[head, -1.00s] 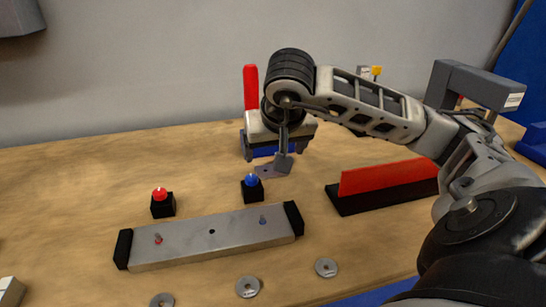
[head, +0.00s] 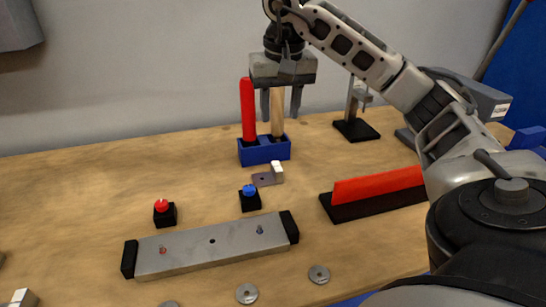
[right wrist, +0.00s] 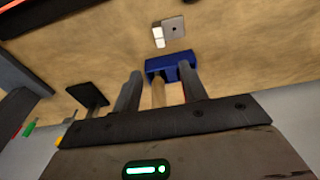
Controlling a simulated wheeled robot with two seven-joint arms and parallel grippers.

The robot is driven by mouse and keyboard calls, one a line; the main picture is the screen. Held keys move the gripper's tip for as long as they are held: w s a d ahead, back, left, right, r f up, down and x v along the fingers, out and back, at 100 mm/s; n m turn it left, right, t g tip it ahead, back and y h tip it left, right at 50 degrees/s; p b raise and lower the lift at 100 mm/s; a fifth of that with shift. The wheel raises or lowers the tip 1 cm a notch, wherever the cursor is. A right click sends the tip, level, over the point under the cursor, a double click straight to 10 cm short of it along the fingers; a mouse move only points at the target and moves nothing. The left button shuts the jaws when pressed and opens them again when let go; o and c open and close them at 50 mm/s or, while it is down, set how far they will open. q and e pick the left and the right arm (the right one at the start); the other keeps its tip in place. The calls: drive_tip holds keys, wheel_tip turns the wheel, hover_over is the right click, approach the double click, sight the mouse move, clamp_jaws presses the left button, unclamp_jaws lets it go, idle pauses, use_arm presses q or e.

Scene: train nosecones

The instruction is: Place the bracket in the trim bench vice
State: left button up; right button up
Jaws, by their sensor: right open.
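The bracket (head: 267,178) is a small grey plate with a hole and a pale upright block at its right end. It lies on the wooden bench in front of the blue holder, and also shows in the right wrist view (right wrist: 173,28). My right gripper (head: 280,112) is open, with nothing held, raised well above and behind the bracket. I cannot tell for sure which fixture is the trim bench vice. My left gripper is not in view.
A blue holder (head: 262,152) carries a red handle (head: 248,110) and a wooden one. Red (head: 163,213) and blue (head: 250,197) buttons stand behind a metal bar (head: 200,249) with black ends. A red strip (head: 378,186) is at right, a black-based stand (head: 356,130) behind. Washers lie in front.

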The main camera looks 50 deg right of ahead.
drive_tip(key=b, duration=0.2)
hover_over(277, 166)
wheel_tip(277, 166, down, 9)
drive_tip(key=shift+s+a+r, duration=0.1)
drive_tip(key=shift+s, duration=0.05)
drive_tip(key=shift+f, duration=2.8)
clamp_jaws()
